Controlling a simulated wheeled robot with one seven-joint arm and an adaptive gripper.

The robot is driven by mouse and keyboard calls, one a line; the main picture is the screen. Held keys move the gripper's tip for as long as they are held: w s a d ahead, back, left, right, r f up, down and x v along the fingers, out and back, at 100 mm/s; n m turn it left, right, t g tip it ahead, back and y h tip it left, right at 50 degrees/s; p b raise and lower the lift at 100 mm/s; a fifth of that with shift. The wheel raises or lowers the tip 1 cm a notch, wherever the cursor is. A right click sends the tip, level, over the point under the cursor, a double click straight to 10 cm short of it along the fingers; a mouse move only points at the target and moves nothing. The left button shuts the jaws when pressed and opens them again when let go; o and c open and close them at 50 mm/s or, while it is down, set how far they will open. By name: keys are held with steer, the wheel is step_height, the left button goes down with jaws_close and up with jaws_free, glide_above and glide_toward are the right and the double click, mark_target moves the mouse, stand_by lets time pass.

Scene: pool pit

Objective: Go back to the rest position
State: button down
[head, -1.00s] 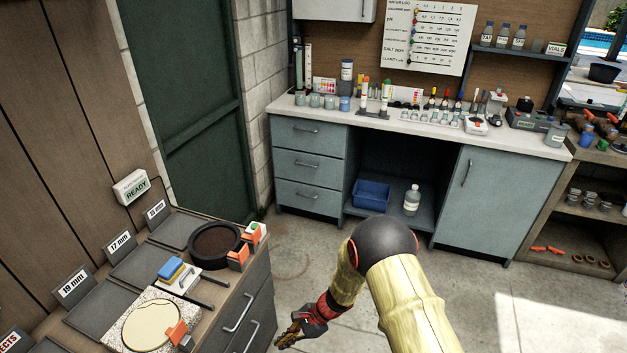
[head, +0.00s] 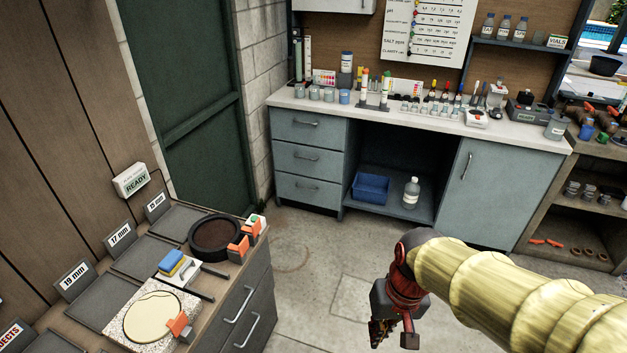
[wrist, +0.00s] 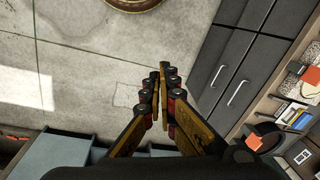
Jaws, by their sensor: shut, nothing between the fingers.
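My gripper (head: 385,333) hangs low over the concrete floor in the head view, right of the wooden bench and in front of the blue cabinets. My arm reaches in from the right edge, and its red wrist is above the gripper. In the wrist view my gripper (wrist: 162,75) has its fingers together over bare floor. Nothing is between them.
The bench (head: 222,297) at left carries a round dark dish (head: 215,236), size-marked mats, a stone slab (head: 187,300) and orange-handled tools. The blue counter (head: 310,160) holds bottles and vials. An open shelf (head: 570,225) stands at right. The floor between is clear.

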steer(key=s+d+r+t, duration=0.2)
steer(key=r, duration=0.4)
steer(key=s+d+r+t+h, duration=0.1)
steer(key=s+d+r+t, duration=0.2)
steer(key=r, duration=0.3)
steer(key=shift+d, duration=0.25)
steer(key=shift+r, duration=0.1)
